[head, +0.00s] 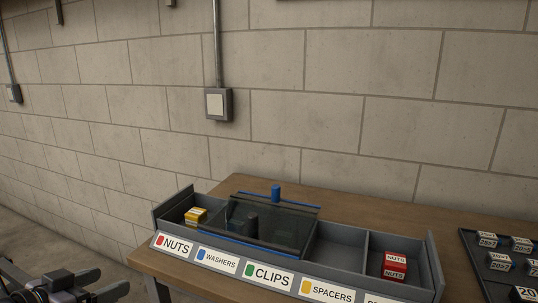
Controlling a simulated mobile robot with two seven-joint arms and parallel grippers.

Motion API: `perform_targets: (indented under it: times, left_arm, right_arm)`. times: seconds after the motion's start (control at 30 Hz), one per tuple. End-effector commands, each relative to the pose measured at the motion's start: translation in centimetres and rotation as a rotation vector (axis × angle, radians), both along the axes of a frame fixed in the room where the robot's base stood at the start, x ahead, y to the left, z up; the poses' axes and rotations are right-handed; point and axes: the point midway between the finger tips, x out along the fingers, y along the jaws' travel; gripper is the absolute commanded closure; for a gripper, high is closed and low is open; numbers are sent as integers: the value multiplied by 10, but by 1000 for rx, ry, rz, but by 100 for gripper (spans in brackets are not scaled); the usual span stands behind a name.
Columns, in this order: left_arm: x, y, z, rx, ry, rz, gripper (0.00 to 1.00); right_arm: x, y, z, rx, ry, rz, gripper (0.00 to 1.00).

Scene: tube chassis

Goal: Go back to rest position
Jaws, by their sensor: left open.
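My left gripper (62,287) is at the bottom left corner, partly cut off by the picture edge. It is open, and I see nothing between its fingers. It is low, apart from the workbench and left of its front corner. My right gripper is not in view.
A wooden workbench (165,268) carries a grey divided bin (336,262) with labelled compartments. A yellow box (195,216) is in the NUTS compartment, and a red NUTS box (395,266) is in the right one. A dark tray (478,262) holds several small boxes.

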Motion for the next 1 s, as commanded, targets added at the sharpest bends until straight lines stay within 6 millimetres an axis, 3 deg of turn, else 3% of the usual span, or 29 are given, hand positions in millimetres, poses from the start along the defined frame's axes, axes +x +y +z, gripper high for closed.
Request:
perform_targets:
  times: [0.27, 0.4, 0.6, 0.8, 1.0]
  left_arm:
    - [-35, -21, -100, -12, 60, 57, 26]
    - [-70, -44, -153, 4, 106, 83, 26]
    - [-125, -86, -210, 36, 175, 105, 26]
    - [-160, -117, -234, 65, 214, 108, 26]
    - [-168, -125, -239, 76, 222, 107, 26]
  right_arm:
    - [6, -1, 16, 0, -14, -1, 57]
    - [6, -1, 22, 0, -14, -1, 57]
    - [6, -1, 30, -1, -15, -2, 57]
    - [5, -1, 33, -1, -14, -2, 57]
    - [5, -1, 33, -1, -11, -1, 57]
